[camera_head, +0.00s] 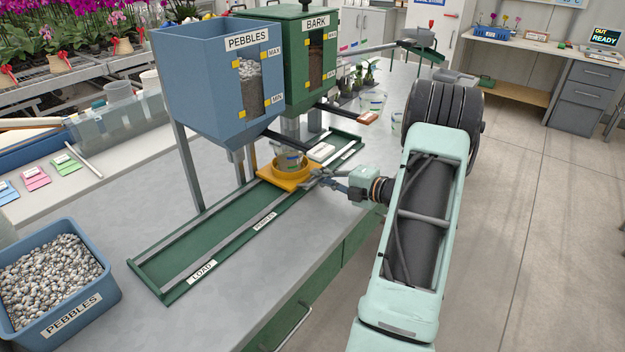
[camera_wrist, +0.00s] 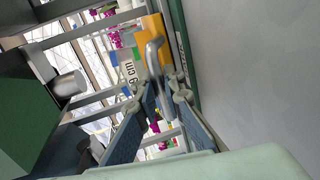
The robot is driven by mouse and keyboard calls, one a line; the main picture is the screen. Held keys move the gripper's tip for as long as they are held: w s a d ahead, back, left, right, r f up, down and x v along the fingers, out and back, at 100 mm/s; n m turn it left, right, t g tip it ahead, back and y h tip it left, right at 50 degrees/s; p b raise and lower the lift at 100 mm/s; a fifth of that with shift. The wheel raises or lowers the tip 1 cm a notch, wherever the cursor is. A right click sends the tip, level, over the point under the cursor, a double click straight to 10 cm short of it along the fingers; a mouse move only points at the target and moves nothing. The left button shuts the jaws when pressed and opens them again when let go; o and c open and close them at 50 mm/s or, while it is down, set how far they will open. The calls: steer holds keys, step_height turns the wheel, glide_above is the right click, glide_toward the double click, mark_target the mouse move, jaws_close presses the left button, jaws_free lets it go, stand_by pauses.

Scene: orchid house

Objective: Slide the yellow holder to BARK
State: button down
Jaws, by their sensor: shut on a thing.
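The yellow holder (camera_head: 290,181) sits on the green track (camera_head: 152,268) on the bench, with a clear cup (camera_head: 288,157) standing in it. It is beyond the track's PEBBLES label (camera_head: 265,222), near the outlet of the blue PEBBLES hopper (camera_head: 222,90). The green BARK hopper (camera_head: 297,60) stands farther along. My gripper (camera_head: 322,179) reaches in from the right and is shut on the holder's metal handle. In the wrist view the handle (camera_wrist: 154,62) runs between the fingers, with the yellow holder (camera_wrist: 152,30) behind it. The cup's contents are unclear.
The LOAD label (camera_head: 202,270) marks the track's near end. A dark bar with an orange end (camera_head: 367,118) juts out below the BARK hopper. A blue pebble bin (camera_head: 60,280) stands at the near left.

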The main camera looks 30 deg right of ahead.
steer(key=shift+w+d, duration=0.15)
steer(key=shift+d, duration=0.35)
steer(key=c, duration=2)
jaws_free()
steer(key=shift+c, duration=0.2)
steer(key=v, duration=1.2)
